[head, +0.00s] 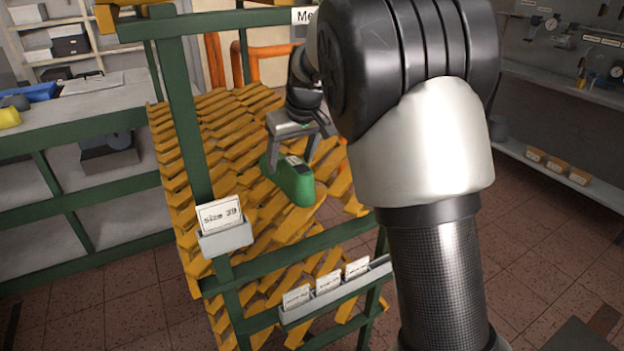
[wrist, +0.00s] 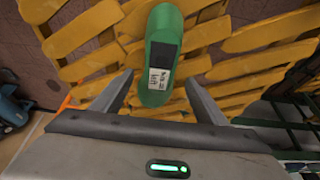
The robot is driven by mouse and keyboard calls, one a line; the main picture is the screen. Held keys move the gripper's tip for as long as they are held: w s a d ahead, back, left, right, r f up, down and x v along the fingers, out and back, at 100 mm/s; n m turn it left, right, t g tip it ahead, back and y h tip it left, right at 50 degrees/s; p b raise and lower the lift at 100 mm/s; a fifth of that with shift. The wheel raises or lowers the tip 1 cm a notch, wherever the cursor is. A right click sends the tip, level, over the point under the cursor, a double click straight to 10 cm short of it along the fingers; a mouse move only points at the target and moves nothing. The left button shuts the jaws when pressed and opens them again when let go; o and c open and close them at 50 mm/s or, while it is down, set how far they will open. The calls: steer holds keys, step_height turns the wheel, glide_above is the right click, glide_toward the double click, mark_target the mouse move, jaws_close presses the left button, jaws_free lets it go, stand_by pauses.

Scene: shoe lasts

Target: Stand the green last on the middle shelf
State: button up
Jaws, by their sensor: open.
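The green last (head: 294,184) sits on yellow slats of the rack in the head view, with a dark patch and a white label on it. In the wrist view the green last (wrist: 162,28) lies between my fingers, with a gap on each side. My gripper (head: 303,158) is open over the last, one finger on each side; it also shows in the wrist view (wrist: 158,85). The rack's slatted yellow shelves (head: 230,125) look stacked and overlap in the head view, so I cannot tell which level bears the last.
Green rack posts (head: 180,100) and a front rail (head: 290,258) frame the slats. A "size 39" card holder (head: 226,240) hangs on the left post, and more card holders (head: 328,292) line a lower rail. A grey bench (head: 75,128) stands left. My arm hides the rack's right side.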

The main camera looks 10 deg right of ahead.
steer(key=s+d, duration=0.1)
steer(key=s, duration=0.2)
steer(key=s+d, duration=0.2)
steer(key=s, duration=0.2)
steer(key=s+d, duration=0.1)
steer(key=s, duration=0.2)
steer(key=shift+s+d+b, duration=0.25)
steer(key=shift+s+b, duration=0.1)
steer(key=shift+b, duration=0.05)
steer(key=s+d+r+m, duration=0.1)
steer(key=s+d, duration=0.1)
steer(key=s, duration=0.6)
steer(key=s+d+r+m+t+h, duration=0.1)
steer(key=s+d+r+m, duration=0.1)
steer(key=s, duration=0.6)
steer(key=s+d+r+m, duration=0.1)
steer(key=s+d, duration=0.1)
steer(key=s, duration=0.6)
steer(key=shift+s+d+r+m+t+h, duration=0.3)
steer(key=shift+s+h, duration=0.05)
steer(key=shift+h, duration=0.05)
step_height(320, 180, up, 14)
steer(key=p, duration=1.4)
steer(key=shift+r, duration=0.2)
